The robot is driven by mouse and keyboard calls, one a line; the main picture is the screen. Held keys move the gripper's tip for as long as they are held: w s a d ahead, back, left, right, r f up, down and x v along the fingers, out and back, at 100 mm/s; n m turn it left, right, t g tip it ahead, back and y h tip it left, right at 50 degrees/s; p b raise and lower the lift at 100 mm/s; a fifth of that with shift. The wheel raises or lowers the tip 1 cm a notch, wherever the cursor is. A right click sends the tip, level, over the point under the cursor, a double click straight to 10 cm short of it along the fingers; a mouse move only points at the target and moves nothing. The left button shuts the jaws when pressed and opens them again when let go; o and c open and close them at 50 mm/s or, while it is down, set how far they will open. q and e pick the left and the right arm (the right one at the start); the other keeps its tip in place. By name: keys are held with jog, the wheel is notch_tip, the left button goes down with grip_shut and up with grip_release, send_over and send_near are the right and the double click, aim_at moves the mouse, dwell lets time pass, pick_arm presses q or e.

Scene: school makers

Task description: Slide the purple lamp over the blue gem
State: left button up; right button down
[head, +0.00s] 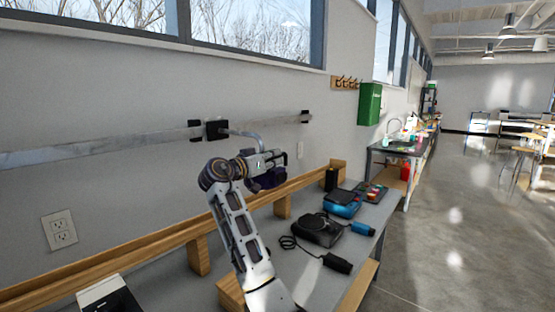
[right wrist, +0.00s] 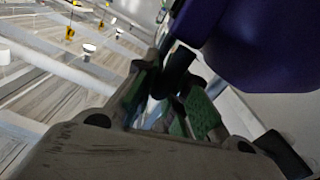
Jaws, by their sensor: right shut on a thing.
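The purple lamp (head: 266,180) hangs in front of the wall, partly hidden behind my right gripper (head: 281,161). In the right wrist view the lamp (right wrist: 265,50) is a large dark purple shape at the upper right. My right gripper (right wrist: 172,88) is shut on a dark part of the lamp just beside the purple shade. A curved grey lamp arm (head: 243,134) runs from a black slider (head: 216,130) on the wall rail (head: 110,149) toward the gripper. I cannot make out a blue gem in either view. My left gripper is not in view.
Below is a grey workbench (head: 300,270) with a wooden back ledge (head: 150,246). On it stand a black device (head: 315,230) with a cable, a blue-and-black case (head: 342,202) and a blue-ended tool (head: 361,229). A green box (head: 370,104) hangs on the wall farther right.

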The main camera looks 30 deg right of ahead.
jog(key=c, duration=1.9)
grip_release()
jog(key=o, duration=0.4)
jog(key=shift+s, duration=0.1)
jog(key=shift+s+d, duration=0.1)
jog(key=shift+s+a, duration=0.15)
jog(key=shift+a, duration=0.5)
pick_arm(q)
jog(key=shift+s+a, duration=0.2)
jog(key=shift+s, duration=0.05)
pick_arm(e)
jog(key=v, duration=1)
jog(key=shift+s+a, duration=0.2)
jog(key=shift+a, duration=0.05)
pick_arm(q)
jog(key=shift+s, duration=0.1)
pick_arm(e)
jog(key=shift+r, duration=0.15)
